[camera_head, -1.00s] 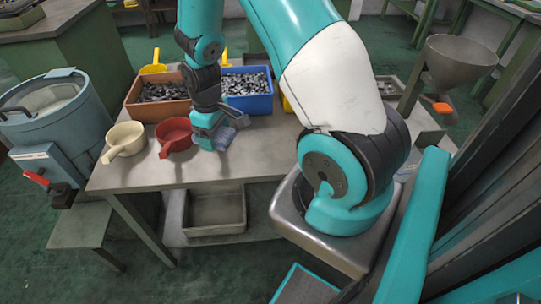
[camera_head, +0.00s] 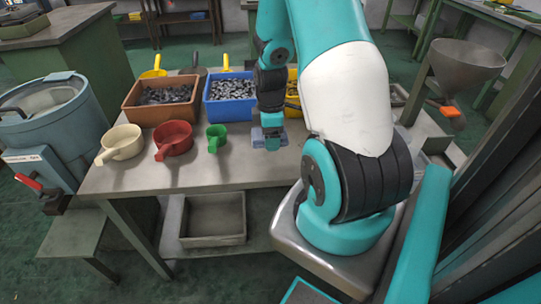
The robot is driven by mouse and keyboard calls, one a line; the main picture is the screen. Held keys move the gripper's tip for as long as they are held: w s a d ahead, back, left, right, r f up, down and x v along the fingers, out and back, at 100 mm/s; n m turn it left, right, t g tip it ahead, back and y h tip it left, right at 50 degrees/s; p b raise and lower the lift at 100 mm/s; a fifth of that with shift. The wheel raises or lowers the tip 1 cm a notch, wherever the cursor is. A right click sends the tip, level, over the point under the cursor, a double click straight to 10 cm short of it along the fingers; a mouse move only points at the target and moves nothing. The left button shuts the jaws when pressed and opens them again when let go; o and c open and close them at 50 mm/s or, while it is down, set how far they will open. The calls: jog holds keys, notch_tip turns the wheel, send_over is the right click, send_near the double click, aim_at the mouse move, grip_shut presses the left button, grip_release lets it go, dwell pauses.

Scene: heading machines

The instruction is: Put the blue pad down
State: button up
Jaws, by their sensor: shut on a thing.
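My gripper (camera_head: 272,130) points down over the right part of the grey table (camera_head: 232,172). It is shut on the blue pad (camera_head: 262,141), a small grey-blue piece at its fingertips. The pad is flat and low at the tabletop; I cannot tell whether it touches the table. The fingers partly hide the pad.
A green scoop (camera_head: 216,137), a red scoop (camera_head: 174,138) and a cream scoop (camera_head: 121,141) stand left of my gripper. Behind are an orange bin (camera_head: 160,113), a blue bin (camera_head: 229,110) and a yellow bin (camera_head: 293,107). The table's front strip is clear.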

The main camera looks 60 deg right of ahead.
aim_at(271, 160)
notch_tip(271, 160, down, 8)
jog(key=shift+r, duration=0.2)
jog(key=shift+f, duration=0.2)
jog(key=o, duration=1)
jog(key=shift+o, duration=0.2)
